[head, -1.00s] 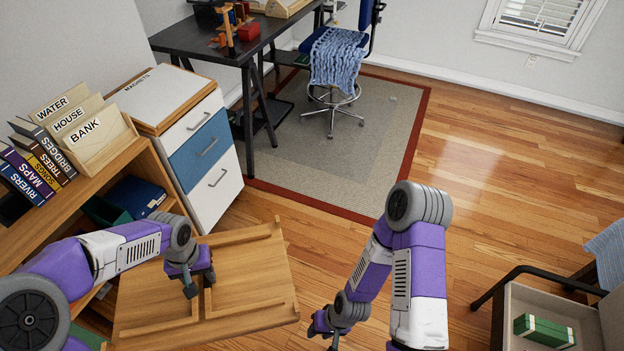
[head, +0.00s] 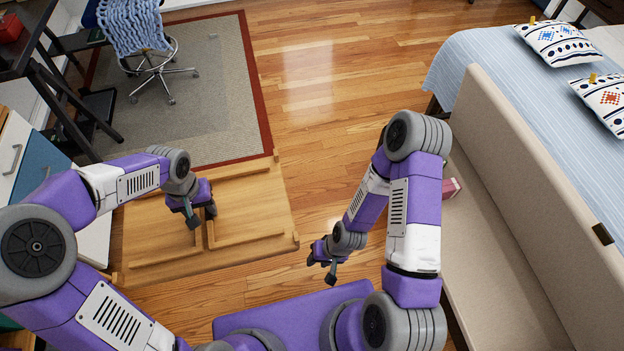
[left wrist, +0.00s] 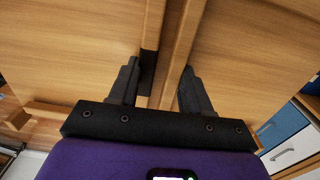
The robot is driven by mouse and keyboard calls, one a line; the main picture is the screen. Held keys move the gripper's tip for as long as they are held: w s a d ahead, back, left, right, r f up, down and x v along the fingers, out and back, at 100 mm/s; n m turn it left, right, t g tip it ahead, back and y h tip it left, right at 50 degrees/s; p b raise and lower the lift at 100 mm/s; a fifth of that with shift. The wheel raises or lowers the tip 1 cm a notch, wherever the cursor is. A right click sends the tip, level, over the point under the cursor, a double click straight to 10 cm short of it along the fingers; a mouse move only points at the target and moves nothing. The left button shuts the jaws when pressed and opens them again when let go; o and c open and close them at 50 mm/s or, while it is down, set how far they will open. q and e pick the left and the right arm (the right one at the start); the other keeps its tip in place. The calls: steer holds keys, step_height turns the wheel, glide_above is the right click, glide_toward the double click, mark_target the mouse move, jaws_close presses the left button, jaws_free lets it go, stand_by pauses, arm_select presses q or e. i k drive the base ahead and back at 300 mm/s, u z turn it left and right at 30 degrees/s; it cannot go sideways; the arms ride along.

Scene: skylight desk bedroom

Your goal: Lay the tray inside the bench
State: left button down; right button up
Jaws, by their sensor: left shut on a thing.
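The tray (head: 250,190) is a wide wooden board with raised strips, held level above the floor at left in the head view. My left gripper (head: 202,217) is shut on a middle strip of it. In the left wrist view, the fingers (left wrist: 160,88) straddle this strip, with the tray's wooden surface (left wrist: 70,60) on both sides. The bench (head: 490,265) is a long beige box at right with its lid (head: 540,190) raised. My right gripper (head: 322,264) is open and empty, between tray and bench. My right arm hides part of the bench's near side.
A pink box (head: 451,188) lies inside the bench near its far end. The bed (head: 480,60) with patterned pillows (head: 562,43) stands behind the lid. A drawer cabinet (head: 35,165), desk and chair (head: 155,60) are at left. The wooden floor (head: 330,110) ahead is clear.

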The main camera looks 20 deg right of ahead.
mark_target(469, 283)
steer(key=z, duration=3.6)
steer(key=i, duration=1)
